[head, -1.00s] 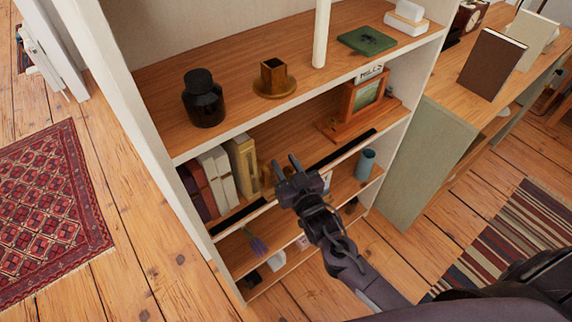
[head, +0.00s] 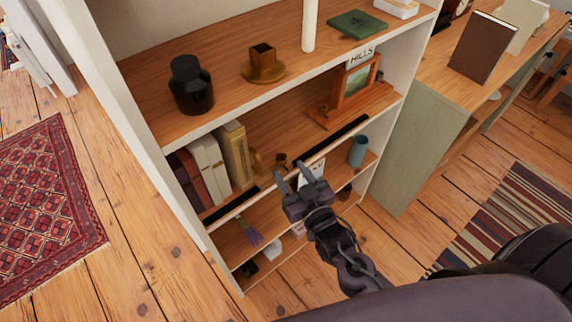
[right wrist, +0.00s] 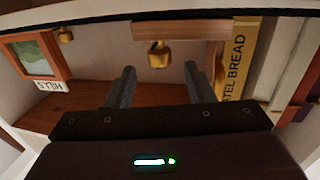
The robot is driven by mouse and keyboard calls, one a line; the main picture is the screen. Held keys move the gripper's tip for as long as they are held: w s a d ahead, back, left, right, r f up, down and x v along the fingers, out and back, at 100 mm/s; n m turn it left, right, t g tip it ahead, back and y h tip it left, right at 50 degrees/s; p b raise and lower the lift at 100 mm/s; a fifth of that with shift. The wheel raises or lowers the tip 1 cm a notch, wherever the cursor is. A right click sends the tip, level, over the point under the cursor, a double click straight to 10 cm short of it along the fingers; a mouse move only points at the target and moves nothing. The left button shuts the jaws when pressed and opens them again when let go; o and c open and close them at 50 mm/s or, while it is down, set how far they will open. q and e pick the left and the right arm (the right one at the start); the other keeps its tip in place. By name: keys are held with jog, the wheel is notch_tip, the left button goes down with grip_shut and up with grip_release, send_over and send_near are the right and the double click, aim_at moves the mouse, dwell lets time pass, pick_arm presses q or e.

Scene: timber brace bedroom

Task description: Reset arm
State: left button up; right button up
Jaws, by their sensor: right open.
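My right gripper (head: 291,177) is in front of the bookcase (head: 190,232), at about the height of the shelf with the books. Its two fingers are spread with nothing between them. In the right wrist view the open fingers (right wrist: 158,85) point toward the shelf, with a small brass object (right wrist: 159,55) beyond them, apart from the fingers. My left gripper does not show in either view.
The shelf holds several books (head: 208,160) and a framed picture (head: 356,82). A dark bottle (head: 192,88) and a brass holder (head: 263,66) stand above. A blue cup (head: 358,150) sits lower right. A green-sided cabinet (head: 415,150) stands right. Floor is open left, beside a red rug (head: 48,205).

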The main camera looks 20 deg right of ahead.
jog(key=shift+s, duration=0.1)
dwell(0.6)
jog(key=g, duration=0.1)
jog(key=f+g, duration=0.1)
jog(key=g, duration=0.1)
jog(key=shift+s+d+m+h, duration=0.1)
jog(key=shift+s+m+h, duration=0.05)
jog(key=shift+m+h, duration=0.2)
jog(key=s+d+r+n+g+h, duration=0.1)
jog(key=s+d+r+g+h, duration=0.15)
jog(key=s+g, duration=1)
notch_tip(320, 180, down, 29)
jog(key=s, duration=0.3)
jog(key=s+d+f, duration=0.2)
jog(key=s+f, duration=0.7)
jog(key=s, duration=0.1)
jog(key=s+d+f+g, duration=0.1)
jog(key=s+d+f, duration=0.1)
jog(key=s+f, duration=0.8)
jog(key=shift+f+y+p, duration=0.2)
jog(key=shift+y+p, duration=0.1)
jog(key=shift+p, duration=0.15)
